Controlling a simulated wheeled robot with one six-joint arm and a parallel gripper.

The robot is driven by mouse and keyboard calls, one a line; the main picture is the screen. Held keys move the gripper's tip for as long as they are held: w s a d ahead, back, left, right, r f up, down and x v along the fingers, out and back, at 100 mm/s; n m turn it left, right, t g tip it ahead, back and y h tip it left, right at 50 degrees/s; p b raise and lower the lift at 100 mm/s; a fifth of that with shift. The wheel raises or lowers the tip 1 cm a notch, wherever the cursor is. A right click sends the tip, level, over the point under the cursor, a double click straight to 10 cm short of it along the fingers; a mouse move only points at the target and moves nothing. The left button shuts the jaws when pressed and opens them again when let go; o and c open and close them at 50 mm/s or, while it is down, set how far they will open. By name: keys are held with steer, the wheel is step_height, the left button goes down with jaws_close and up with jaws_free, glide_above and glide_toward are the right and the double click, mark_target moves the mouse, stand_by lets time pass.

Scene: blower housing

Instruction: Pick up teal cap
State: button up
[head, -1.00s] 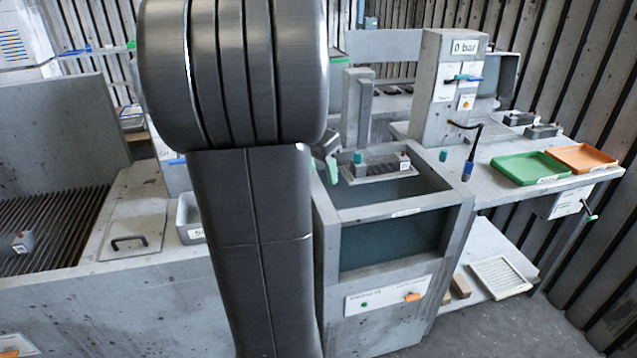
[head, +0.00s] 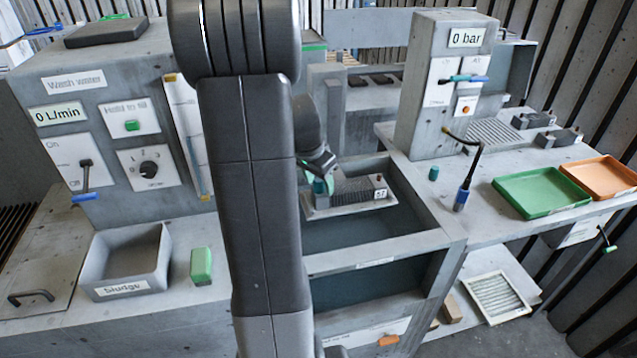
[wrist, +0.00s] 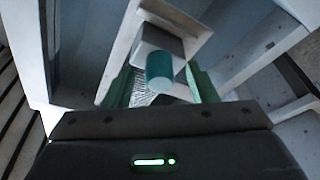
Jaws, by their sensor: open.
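A teal cap (wrist: 160,68) shows in the wrist view as a short cylinder, with a grey block behind it on a light plate. My gripper (wrist: 162,92) is open, with its green fingers on either side of the cap in that picture. I cannot tell whether they touch it. In the head view my gripper (head: 322,184) is low over the left end of the plate (head: 350,205) inside the tank, and the arm partly hides it. A second teal cap (head: 433,173) stands upright on the bench to the right of the tank.
The tank rim (head: 455,238) surrounds the plate. A blue-handled tool (head: 462,196), green tray (head: 542,184) and orange tray (head: 602,176) are to the right. The sludge bin (head: 130,265) is to the left.

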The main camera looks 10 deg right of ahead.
steer(key=c, duration=1.1)
steer(key=shift+o, duration=0.2)
step_height(320, 180, up, 10)
steer(key=shift+b, duration=0.3)
steer(key=shift+d+f, duration=0.1)
steer(key=shift+d, duration=0.05)
